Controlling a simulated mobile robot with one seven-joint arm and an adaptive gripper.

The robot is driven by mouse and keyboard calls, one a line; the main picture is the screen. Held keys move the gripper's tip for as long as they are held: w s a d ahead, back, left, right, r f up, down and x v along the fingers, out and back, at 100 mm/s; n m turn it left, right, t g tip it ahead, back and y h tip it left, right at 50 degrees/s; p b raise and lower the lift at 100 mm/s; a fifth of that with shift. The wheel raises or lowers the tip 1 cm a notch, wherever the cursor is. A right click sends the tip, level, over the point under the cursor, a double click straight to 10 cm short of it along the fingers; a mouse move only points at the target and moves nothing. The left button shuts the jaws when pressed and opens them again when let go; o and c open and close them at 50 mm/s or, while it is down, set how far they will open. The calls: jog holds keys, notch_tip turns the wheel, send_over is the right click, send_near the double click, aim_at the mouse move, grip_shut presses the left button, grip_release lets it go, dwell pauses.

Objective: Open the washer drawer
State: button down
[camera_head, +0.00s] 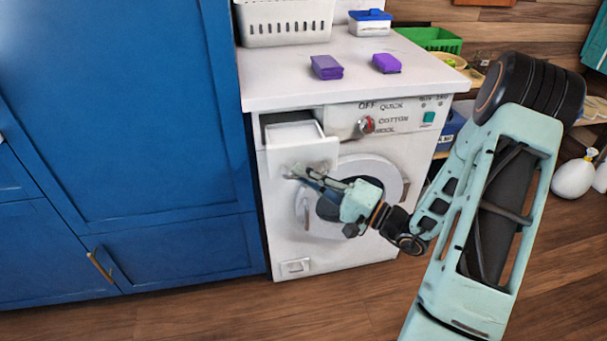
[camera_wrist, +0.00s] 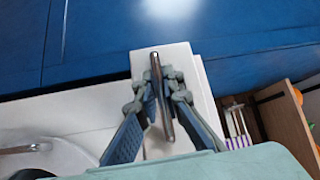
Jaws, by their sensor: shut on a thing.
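The white washer (camera_head: 270,215) stands beside the blue cabinet. Its drawer (camera_head: 312,156), at the top left of its front, is pulled out, and its open top shows. My gripper (camera_head: 297,172) is at the drawer front. In the wrist view, the drawer's white front (camera_wrist: 200,92) lies behind the slim metal handle (camera_wrist: 158,80). My gripper (camera_wrist: 160,98) has one finger on each side of this handle and is shut on it. In the head view the handle is mostly hidden by the fingers.
A red knob (camera_head: 366,125) is right of the drawer. The round washer door (camera_head: 388,172) is below, partly behind my gripper. Two purple packs (camera_head: 326,67), a white basket (camera_head: 283,24) and a blue-lidded box (camera_head: 370,22) stand on top. The blue cabinet (camera_head: 140,120) is close on the left.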

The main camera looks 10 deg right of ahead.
jog(key=c, duration=2.1)
grip_release()
jog(key=v, duration=1.2)
